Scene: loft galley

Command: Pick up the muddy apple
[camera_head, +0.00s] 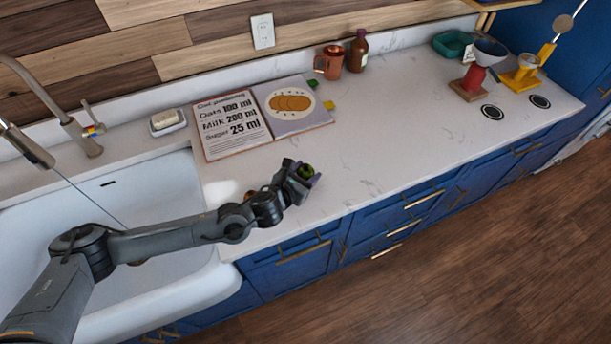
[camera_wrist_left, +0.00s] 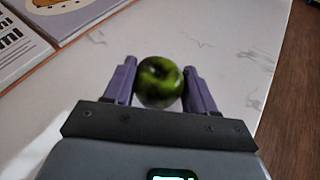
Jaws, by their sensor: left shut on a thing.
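A green apple with dark patches (camera_wrist_left: 159,82) sits between the two purple fingers of my left gripper (camera_wrist_left: 161,86) in the left wrist view. The fingers are shut on it from both sides. In the head view the apple (camera_head: 305,171) shows at the tip of my left gripper (camera_head: 303,175), over the white counter near its front edge. I cannot tell whether the apple touches the counter. My right gripper is in neither view.
An open recipe book (camera_head: 240,118) lies behind the gripper. A copper mug (camera_head: 331,63) and brown bottle (camera_head: 358,51) stand at the wall. The white sink (camera_head: 150,205) is left. A small brownish thing shows partly behind my arm. Counter right of the gripper is clear.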

